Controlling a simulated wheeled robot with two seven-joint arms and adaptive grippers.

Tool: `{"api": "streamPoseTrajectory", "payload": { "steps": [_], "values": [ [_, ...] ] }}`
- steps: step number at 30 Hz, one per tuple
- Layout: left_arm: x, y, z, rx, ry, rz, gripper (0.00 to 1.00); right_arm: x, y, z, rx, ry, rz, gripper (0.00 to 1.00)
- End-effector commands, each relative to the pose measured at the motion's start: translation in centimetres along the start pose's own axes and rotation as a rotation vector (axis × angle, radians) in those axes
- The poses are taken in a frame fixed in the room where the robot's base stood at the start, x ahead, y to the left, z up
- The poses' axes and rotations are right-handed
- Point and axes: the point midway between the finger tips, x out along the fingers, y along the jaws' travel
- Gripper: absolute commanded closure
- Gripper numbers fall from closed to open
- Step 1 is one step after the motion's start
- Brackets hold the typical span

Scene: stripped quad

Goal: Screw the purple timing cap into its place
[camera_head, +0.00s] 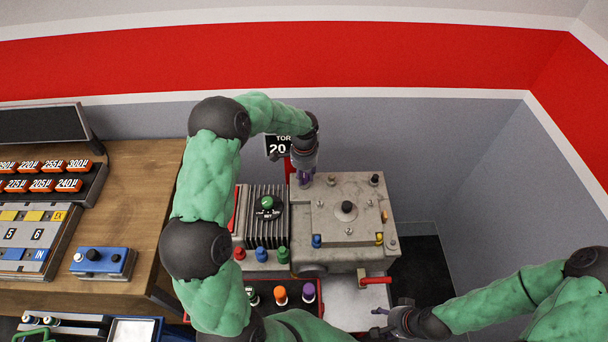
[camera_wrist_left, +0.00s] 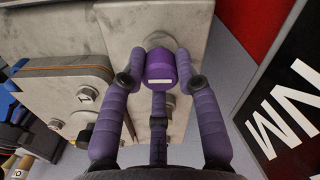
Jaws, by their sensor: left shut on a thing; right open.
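The purple timing cap (camera_wrist_left: 160,66), with a small white mark, is between the purple fingers of my left gripper (camera_wrist_left: 160,88). In the head view my left gripper (camera_head: 304,180) points down at the back left corner of the grey engine block (camera_head: 335,245). The cap is over or against the block's surface there; I cannot tell whether it is seated. The fingers mostly hide it in the head view. My right gripper (camera_head: 380,322) is open and empty at the front right, beside the red-handled part.
A rack with green, orange and purple-topped pieces (camera_head: 309,290) stands in front. A finned unit with a green knob (camera_head: 267,202) is left of the block. A torque display (camera_head: 278,146) stands behind. A red handle (camera_head: 375,280) sticks out front right. A wooden bench (camera_head: 140,190) is left.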

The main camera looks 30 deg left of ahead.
Motion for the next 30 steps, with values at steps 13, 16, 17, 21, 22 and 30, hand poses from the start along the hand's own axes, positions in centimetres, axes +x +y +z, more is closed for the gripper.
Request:
{"api": "streamPoseTrajectory", "payload": {
  "steps": [13, 16, 17, 21, 22, 30],
  "values": [
    [1.0, 0.0, 0.0, 0.0, 0.0, 0.0, 0.95, 0.7, 0.2, 0.0, 0.0, 0.0, 0.0, 0.4],
    [1.2, 0.0, 0.0, 0.0, 0.0, 0.0, 0.95, 0.8, 0.3, 0.0, 0.0, 0.0, 0.0, 0.4],
    [1.3, 0.0, 0.0, 0.0, 0.0, 0.0, 0.95, 0.8, 0.3, 0.0, 0.0, 0.0, 0.0, 0.4],
    [1.6, 0.0, 0.0, 0.0, 0.0, 0.0, 0.95, 1.0, 0.3, 0.0, 0.0, 0.0, 0.0, 0.4],
    [1.5, 0.0, 0.0, 0.0, 0.0, 0.0, 0.59, 0.9, 0.3, 0.0, 0.0, 0.0, 0.0, 0.4],
    [1.5, 0.0, 0.0, 0.0, 0.0, 0.0, 0.4, 0.9, 0.3, 0.0, 0.0, 0.0, 0.0, 0.4]
  ]
}}
